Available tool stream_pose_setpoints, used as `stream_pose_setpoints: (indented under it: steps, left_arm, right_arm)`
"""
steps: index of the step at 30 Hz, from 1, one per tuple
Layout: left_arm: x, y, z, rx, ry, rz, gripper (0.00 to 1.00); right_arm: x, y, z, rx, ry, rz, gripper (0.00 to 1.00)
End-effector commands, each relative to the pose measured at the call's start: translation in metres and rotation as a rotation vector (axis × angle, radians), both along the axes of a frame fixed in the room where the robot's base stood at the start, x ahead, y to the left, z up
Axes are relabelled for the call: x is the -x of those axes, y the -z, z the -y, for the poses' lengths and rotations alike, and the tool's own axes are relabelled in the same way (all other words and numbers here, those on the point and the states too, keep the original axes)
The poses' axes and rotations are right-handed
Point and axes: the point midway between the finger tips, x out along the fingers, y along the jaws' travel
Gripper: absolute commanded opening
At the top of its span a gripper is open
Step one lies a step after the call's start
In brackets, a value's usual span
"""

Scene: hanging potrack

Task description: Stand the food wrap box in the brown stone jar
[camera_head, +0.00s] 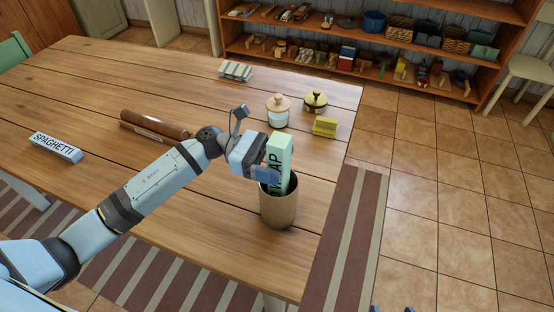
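The food wrap box (281,152) is pale green with dark lettering and stands nearly upright, slightly tilted. Its lower end is inside the mouth of the brown stone jar (278,209), which stands near the table's right front part. My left gripper (268,174) is at the left side of the box, just above the jar rim, and appears shut on it. The far finger is hidden by the box. How deep the box sits in the jar is hidden by the jar wall. My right gripper cannot be made out.
A striped runner (345,240) lies to the right.

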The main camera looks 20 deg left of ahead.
Motion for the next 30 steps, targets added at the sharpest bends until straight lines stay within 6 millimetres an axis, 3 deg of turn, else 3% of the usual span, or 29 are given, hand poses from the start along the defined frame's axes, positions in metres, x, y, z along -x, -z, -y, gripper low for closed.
stream_pose_setpoints:
  steps: [8,21,30]
  left_arm:
    - [0.0,0.002,-0.009,-0.001,-0.001,-0.001,0.77]
    - [-0.004,0.003,-0.101,-0.003,-0.003,-0.002,0.77]
    - [-0.005,0.001,-0.136,0.0,0.0,-0.001,0.77]
  right_arm:
    - [0.004,0.006,0.003,0.011,-0.007,-0.007,0.78]
    - [-0.001,0.008,-0.001,0.006,-0.009,0.017,0.78]
    - [-0.003,0.01,-0.003,0.005,-0.01,0.022,0.78]
